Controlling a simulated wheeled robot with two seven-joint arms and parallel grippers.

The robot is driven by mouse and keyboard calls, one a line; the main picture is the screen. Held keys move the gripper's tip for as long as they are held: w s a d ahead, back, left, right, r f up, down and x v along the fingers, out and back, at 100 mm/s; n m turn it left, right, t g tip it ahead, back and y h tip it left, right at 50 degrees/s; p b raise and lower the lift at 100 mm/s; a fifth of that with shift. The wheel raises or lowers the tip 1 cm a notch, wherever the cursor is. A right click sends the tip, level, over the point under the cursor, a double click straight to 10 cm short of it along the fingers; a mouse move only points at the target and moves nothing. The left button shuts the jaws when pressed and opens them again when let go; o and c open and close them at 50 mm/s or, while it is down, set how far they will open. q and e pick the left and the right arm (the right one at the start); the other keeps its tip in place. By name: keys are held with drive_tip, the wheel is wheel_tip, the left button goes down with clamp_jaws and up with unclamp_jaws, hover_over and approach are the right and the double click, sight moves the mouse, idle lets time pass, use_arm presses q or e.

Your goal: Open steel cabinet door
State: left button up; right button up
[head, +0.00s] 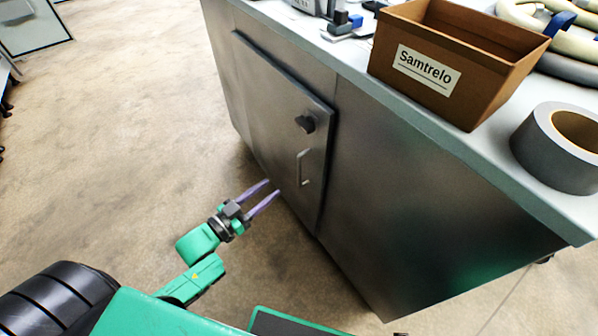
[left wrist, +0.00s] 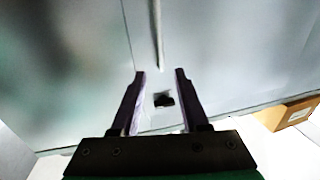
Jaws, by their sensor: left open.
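The steel cabinet (head: 410,190) has a grey door (head: 265,100) that looks shut in the head view. A thin bar handle (head: 303,168) stands upright on the door, below a dark latch knob (head: 307,124). My left gripper (head: 273,187) is open and empty, its purple fingers pointing at the door just left of and below the handle. In the left wrist view the handle (left wrist: 157,35) lies beyond the open fingertips (left wrist: 160,72), roughly in line with the gap. The knob (left wrist: 163,100) shows between the fingers. I see no contact with the handle. My right gripper is not in view.
On the worktop (head: 400,95) stand a brown box (head: 480,62) labelled Samtrelo, a roll of grey tape (head: 545,150) and coiled hoses (head: 575,50). The box (left wrist: 290,113) also shows in the left wrist view. The concrete floor (head: 120,130) left of the cabinet is clear.

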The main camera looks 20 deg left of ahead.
use_arm(q)
drive_tip(key=b+x, duration=0.2)
drive_tip(key=x, duration=1)
drive_tip(key=shift+w+f, duration=0.1)
drive_tip(key=shift+w+d, duration=0.15)
drive_tip(key=shift+w, duration=0.15)
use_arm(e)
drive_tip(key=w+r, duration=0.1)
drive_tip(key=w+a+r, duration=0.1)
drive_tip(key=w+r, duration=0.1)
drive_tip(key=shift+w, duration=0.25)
use_arm(q)
drive_tip(key=shift+c, duration=0.3)
clamp_jaws()
drive_tip(key=shift+s, duration=0.1)
